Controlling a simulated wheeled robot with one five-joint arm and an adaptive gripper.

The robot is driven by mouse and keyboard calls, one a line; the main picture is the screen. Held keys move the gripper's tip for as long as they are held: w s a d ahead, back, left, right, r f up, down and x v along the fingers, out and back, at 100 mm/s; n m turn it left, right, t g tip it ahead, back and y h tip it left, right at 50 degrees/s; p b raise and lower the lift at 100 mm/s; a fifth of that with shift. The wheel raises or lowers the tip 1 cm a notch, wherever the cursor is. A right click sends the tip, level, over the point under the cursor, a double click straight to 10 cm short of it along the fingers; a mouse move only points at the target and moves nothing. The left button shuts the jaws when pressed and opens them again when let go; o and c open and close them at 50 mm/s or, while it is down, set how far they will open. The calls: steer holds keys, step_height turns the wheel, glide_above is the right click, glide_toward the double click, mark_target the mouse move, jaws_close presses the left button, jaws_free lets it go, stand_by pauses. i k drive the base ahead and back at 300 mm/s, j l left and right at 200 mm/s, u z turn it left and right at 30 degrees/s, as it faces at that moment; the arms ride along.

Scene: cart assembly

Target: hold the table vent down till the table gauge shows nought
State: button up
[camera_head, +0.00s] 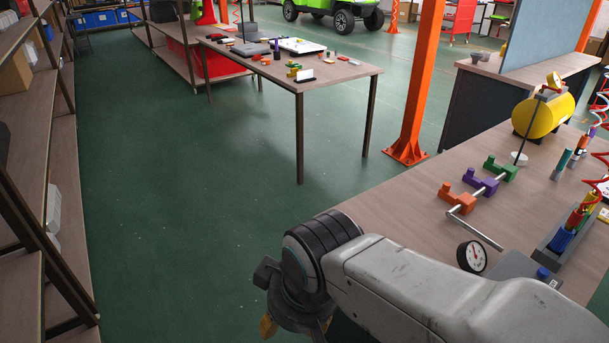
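A round white-faced gauge (472,256) with a dark rim stands at the front of the right workbench (390,207). Its needle is too small to read. Behind it is a grey block (515,265) with a blue button-like knob (543,273), which may be the table vent; I cannot tell for sure. My arm passes in front of the block's lower part. My gripper (297,325) hangs at the bottom, left of the bench and over the floor. Its yellow fingertips show apart on either side, empty and away from gauge and knob.
Orange, purple and green clamps (481,187) hold a metal rod on the bench, with a bent lever (475,228) in front. A yellow tank (543,115) stands behind. A tray (562,240) holds coloured cylinders at right. The green floor (190,220) left of the bench is clear.

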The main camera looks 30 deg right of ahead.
mark_target(543, 272)
steer(key=z, duration=2.75)
